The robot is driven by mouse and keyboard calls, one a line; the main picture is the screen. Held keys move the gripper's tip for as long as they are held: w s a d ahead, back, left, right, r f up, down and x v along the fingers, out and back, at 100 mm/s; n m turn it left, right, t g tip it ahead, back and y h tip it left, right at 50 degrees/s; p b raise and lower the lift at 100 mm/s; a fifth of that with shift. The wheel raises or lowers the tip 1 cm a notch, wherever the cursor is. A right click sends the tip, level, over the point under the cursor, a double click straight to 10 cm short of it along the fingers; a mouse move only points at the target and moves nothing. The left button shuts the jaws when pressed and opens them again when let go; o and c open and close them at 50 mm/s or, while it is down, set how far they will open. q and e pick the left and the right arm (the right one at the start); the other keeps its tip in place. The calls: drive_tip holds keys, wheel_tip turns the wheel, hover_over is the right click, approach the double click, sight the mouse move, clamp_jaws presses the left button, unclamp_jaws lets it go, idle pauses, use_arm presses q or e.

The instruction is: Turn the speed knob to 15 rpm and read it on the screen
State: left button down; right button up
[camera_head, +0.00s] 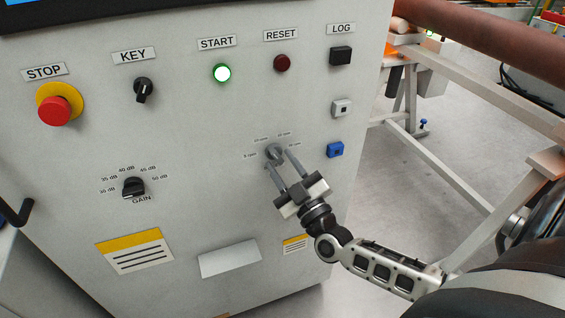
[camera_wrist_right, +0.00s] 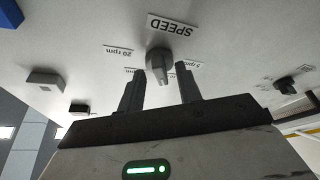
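The speed knob (camera_head: 274,152) is a small grey knob on the panel, with rpm labels around its upper side. It also shows in the wrist view (camera_wrist_right: 158,62), upside down, beside the SPEED label (camera_wrist_right: 172,25). My right gripper (camera_head: 279,159) points at the knob with its fingers apart. In the wrist view its fingertips (camera_wrist_right: 160,74) stand on either side of the knob, with gaps; I see no grip on it. The knob's pointer setting is too small to read. Only a blue strip of the screen (camera_head: 40,2) shows at the top left; no reading is visible. My left gripper is out of view.
The grey panel (camera_head: 200,110) also carries a red STOP button (camera_head: 54,110), a KEY switch (camera_head: 144,90), a lit green START button (camera_head: 222,73), a RESET button (camera_head: 282,63) and a GAIN knob (camera_head: 133,187). A blue button (camera_head: 335,150) sits right of the speed knob.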

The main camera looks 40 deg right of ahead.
drive_tip(key=shift+w+r, duration=0.1)
drive_tip(key=shift+w, duration=0.15)
clamp_jaws()
drive_tip(key=shift+m, duration=0.4)
drive_tip(key=m+h, duration=0.1)
drive_tip(key=m, duration=0.1)
drive_tip(key=m+h, duration=0.2)
drive_tip(key=m, duration=0.1)
drive_tip(key=m+h, duration=0.1)
drive_tip(key=m, duration=0.2)
drive_tip(key=shift+a+h+p, duration=0.3)
drive_tip(key=shift+a+p, duration=0.05)
drive_tip(key=m+h, duration=0.1)
drive_tip(key=m, duration=0.1)
drive_tip(key=m+g+h, duration=0.1)
drive_tip(key=m, duration=0.2)
drive_tip(key=m+g+h+p, duration=0.1)
drive_tip(key=m, duration=0.2)
drive_tip(key=shift+w+a+h, duration=0.1)
drive_tip(key=shift+a+h, duration=0.15)
drive_tip(key=shift+h, duration=0.15)
drive_tip(key=shift+m, duration=0.3)
